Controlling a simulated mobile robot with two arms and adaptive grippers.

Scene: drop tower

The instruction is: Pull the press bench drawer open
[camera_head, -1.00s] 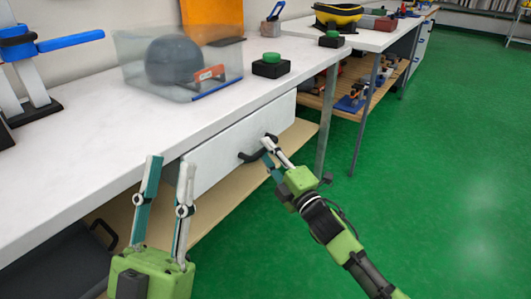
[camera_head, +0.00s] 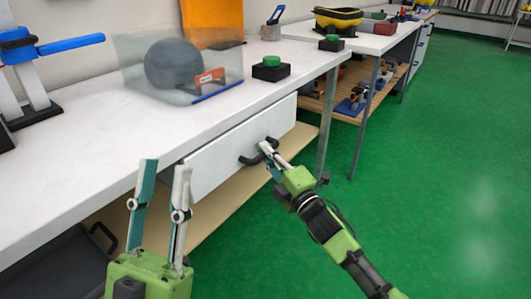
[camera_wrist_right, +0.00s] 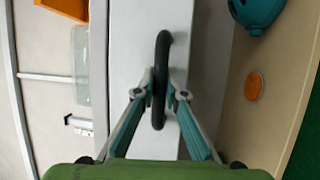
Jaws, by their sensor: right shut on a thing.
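The drawer (camera_head: 225,160) of the press bench (camera_head: 110,130) has a pale front just under the white bench top. It looks shut or almost shut; any small gap is hard to tell. Its dark curved handle (camera_head: 247,160) sticks out from the front. My right gripper (camera_head: 266,149) is shut on the handle. In the right wrist view the gripper's fingertips (camera_wrist_right: 160,84) pinch the middle of the dark handle (camera_wrist_right: 163,45), against the pale drawer front (camera_wrist_right: 128,60). My left gripper (camera_head: 164,165) is open and empty, in front of the bench at lower left.
A clear box (camera_head: 215,87) with a grey ball (camera_head: 172,62) and a green button (camera_head: 271,61) on a black base stand on the bench top. A wooden shelf (camera_head: 215,222) runs below the drawer. Open green floor (camera_head: 450,170) lies to the right.

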